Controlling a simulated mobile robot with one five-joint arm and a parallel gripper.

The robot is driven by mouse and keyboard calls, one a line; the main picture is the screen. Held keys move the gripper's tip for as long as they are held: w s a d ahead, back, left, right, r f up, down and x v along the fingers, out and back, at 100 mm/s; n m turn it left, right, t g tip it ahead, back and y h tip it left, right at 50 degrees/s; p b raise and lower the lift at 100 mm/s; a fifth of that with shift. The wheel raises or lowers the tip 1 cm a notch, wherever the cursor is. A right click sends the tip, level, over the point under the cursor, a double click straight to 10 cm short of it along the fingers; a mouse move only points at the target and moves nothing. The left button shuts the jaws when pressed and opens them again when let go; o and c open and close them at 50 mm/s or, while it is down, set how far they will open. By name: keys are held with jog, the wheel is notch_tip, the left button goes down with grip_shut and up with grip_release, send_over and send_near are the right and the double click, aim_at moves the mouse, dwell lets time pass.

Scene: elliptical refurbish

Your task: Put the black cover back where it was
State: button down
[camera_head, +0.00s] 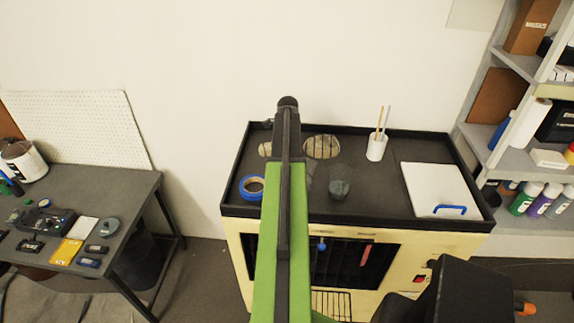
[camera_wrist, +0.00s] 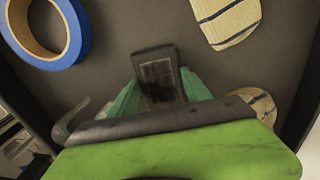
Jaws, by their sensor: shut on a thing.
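In the wrist view, the green fingers of my gripper (camera_wrist: 160,92) are closed on a small black rectangular piece, which I take as the black cover (camera_wrist: 157,68). It has a paler panel on its face and is held over the dark grey tray top (camera_wrist: 118,28). Two cream ovals with dark stripes lie near it: one at the upper right (camera_wrist: 228,18), one partly hidden at the lower right (camera_wrist: 262,104). In the head view my arm hides the gripper and the cover. There, one striped oval (camera_head: 322,146) shows right of the arm; the other (camera_head: 265,149) is partly covered.
Blue tape (camera_head: 251,188) lies on the black-rimmed bench (camera_head: 375,208). A dark roundish object (camera_head: 339,186), a white pencil cup (camera_head: 376,148) and a white board with a blue handle (camera_head: 436,188) stand right of my arm. A cluttered table (camera_head: 140,190) is left, shelves right.

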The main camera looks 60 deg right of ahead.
jog(key=shift+f, duration=0.25)
jog(key=shift+c, duration=2.4)
grip_release()
jog(key=shift+r, duration=0.15)
jog(key=shift+r, duration=0.1)
notch_tip(320, 180, up, 12)
jog(key=p, duration=1.2)
